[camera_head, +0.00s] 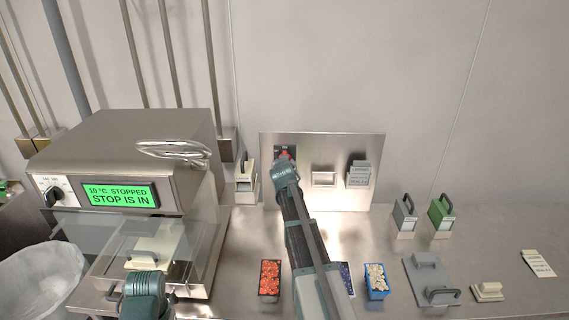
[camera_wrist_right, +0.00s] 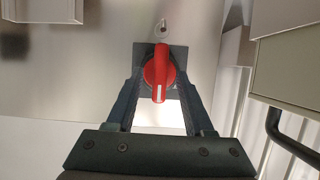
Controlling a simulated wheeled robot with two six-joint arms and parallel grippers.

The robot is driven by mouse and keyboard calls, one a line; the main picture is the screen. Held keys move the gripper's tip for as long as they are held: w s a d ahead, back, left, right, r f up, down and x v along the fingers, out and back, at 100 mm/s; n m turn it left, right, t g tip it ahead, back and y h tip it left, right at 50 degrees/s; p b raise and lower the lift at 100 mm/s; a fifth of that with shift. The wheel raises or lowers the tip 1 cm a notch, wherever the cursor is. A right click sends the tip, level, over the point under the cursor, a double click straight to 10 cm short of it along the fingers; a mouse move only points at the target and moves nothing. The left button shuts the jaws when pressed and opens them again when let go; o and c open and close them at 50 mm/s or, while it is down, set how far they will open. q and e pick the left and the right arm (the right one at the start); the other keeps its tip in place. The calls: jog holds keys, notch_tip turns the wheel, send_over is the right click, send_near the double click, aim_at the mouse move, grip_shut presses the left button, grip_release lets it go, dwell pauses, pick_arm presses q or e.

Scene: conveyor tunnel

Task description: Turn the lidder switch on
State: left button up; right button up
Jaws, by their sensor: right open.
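The red rotary switch (camera_wrist_right: 160,74) sits on a dark square plate, its handle pointing down in the right wrist view. In the head view a bit of the red switch (camera_head: 284,154) shows on the steel wall panel (camera_head: 330,143), mostly hidden by my right gripper (camera_head: 284,164). My right gripper is open, with one finger on each side of the switch; I cannot tell whether they touch it. My left gripper (camera_head: 146,284) is low at the left, in front of the machine; its fingers cannot be made out.
A red-filled punnet (camera_head: 270,278) and a blue punnet (camera_head: 376,281) flank my right arm. Grey (camera_head: 405,215) and green (camera_head: 441,214) handled blocks stand at right.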

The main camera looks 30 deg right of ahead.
jog(key=p+v, duration=0.5)
jog(key=v, duration=0.8)
jog(key=shift+s+a, duration=0.15)
jog(key=shift+s, duration=0.2)
